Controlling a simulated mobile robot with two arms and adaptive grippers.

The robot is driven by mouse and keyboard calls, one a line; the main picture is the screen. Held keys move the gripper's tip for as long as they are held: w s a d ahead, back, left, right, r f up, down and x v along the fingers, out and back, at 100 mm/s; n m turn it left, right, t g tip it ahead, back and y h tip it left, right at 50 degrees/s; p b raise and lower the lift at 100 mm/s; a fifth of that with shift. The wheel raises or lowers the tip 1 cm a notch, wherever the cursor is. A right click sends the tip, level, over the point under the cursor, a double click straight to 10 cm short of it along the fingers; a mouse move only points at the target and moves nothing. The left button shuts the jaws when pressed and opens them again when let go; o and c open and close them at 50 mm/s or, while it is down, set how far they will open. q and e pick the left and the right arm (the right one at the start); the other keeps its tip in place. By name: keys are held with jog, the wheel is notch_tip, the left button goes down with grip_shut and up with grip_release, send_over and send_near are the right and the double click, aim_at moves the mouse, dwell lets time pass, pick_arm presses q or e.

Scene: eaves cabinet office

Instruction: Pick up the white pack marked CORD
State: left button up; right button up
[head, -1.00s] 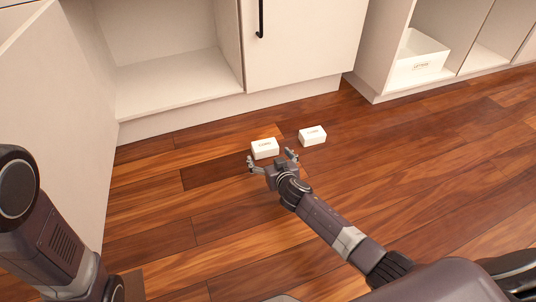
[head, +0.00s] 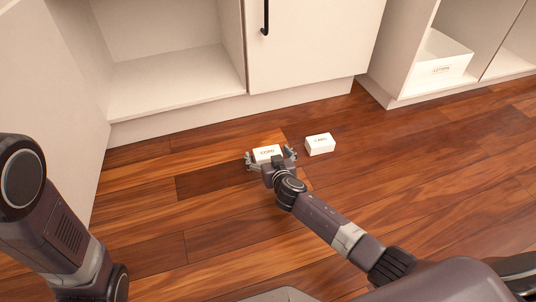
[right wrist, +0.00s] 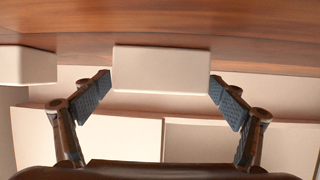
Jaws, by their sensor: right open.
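The white pack marked CORD (head: 267,151) lies flat on the wooden floor in front of the cabinet. My right gripper (head: 270,160) is open, with one finger at each side of this pack. In the right wrist view the pack (right wrist: 160,68) sits centred between the spread fingers (right wrist: 160,89), with a small gap visible on each side. A second white pack (head: 320,144), whose print looks like CARD, lies just to the right, outside the fingers. It also shows at the left edge of the right wrist view (right wrist: 28,65). My left gripper is out of view.
An open cabinet compartment (head: 165,85) and a closed door with a black handle (head: 265,18) stand behind the packs. A white bin (head: 440,62) sits in the shelving at the right. The floor (head: 430,175) right of the packs is clear.

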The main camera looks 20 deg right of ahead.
jog(key=shift+c, duration=0.6)
jog(key=c, duration=1.2)
jog(key=shift+r, duration=0.1)
